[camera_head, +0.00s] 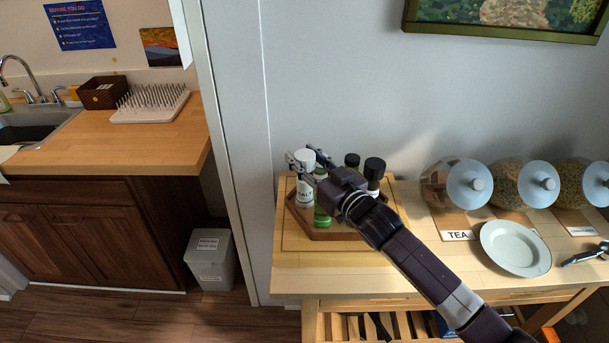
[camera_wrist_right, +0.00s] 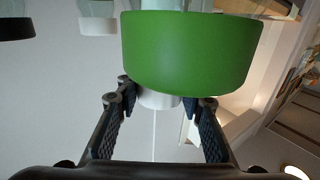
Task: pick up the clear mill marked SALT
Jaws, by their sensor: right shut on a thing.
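The clear mill marked SALT (camera_head: 304,190) stands upright on a wooden tray (camera_head: 334,236), with a white top and a label. My right gripper (camera_head: 306,160) reaches over the tray and is shut on the mill's white top, one finger on each side. In the right wrist view the white top (camera_wrist_right: 160,101) shows between the fingers (camera_wrist_right: 163,103), partly hidden by a large green cap (camera_wrist_right: 190,52). A green bottle (camera_head: 322,215) stands close beside the mill, under my wrist. My left gripper is not in view.
Dark-topped containers (camera_head: 374,166) (camera_head: 352,160) stand on the tray's right side, partly behind my gripper. Large glass jars (camera_head: 440,188), a plate (camera_head: 515,249) and a TEA label (camera_head: 457,236) are to the right. A wall is close behind.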

